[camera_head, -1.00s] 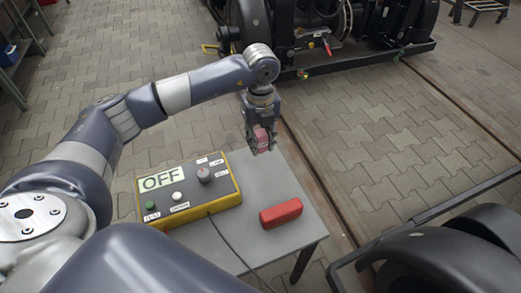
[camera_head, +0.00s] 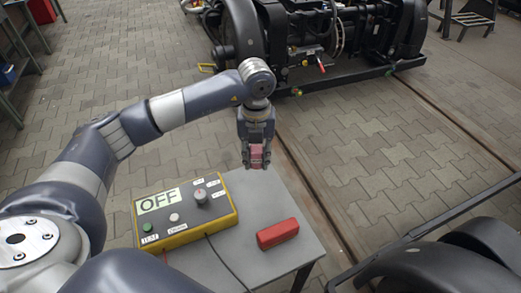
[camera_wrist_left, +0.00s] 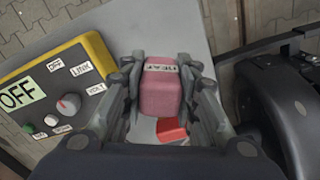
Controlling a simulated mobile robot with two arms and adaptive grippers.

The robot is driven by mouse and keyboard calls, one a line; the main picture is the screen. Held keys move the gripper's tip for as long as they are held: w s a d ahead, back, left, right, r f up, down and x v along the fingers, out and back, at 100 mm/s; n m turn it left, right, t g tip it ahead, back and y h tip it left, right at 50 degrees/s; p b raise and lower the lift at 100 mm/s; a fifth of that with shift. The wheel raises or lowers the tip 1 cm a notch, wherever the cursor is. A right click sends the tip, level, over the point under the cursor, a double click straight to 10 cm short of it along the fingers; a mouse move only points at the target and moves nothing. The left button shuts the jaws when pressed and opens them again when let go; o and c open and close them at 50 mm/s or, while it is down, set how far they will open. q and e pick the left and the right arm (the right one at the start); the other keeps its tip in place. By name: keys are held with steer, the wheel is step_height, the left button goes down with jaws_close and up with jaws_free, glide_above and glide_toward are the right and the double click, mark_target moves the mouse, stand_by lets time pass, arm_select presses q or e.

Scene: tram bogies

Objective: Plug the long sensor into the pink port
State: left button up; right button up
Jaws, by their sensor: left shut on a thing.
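My left gripper (camera_head: 257,160) is shut on a pink block (camera_head: 256,153) and holds it above the far edge of the grey table. In the left wrist view the pink block (camera_wrist_left: 161,86) sits between both fingers and carries a white label reading "HEAT". A red oblong block (camera_head: 278,233) lies on the table; in the wrist view the red block (camera_wrist_left: 171,129) is partly hidden behind the held one. I cannot tell whether either block is the long sensor. I cannot make out a pink port. My right gripper is not in view.
A yellow control box (camera_head: 228,215) with an "OFF" display, buttons and a knob (camera_head: 201,196) stands on the left of the grey table (camera_head: 262,195). A dark cable runs from its front. Bogies stand at the back (camera_head: 330,55) and lower right (camera_head: 440,265). Paving between them is clear.

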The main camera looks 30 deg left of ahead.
arm_select(q)
steer(key=m, duration=0.2)
steer(key=s+m+p, duration=0.1)
steer(key=m, duration=0.1)
steer(key=d+r+m, duration=0.1)
steer(key=m, duration=0.1)
steer(key=shift+s+p, duration=0.15)
steer(key=shift+p, duration=0.25)
steer(key=s+d+r+m+p, duration=0.2)
steer(key=s+m+p, duration=0.2)
steer(key=m, duration=1.3)
steer(key=s+d+r+m+p, duration=0.2)
steer(key=m+p, duration=0.5)
steer(key=m, duration=1.1)
steer(key=shift+s+d+r, duration=0.35)
steer(key=shift+s+r, duration=0.2)
steer(key=shift+s, duration=0.5)
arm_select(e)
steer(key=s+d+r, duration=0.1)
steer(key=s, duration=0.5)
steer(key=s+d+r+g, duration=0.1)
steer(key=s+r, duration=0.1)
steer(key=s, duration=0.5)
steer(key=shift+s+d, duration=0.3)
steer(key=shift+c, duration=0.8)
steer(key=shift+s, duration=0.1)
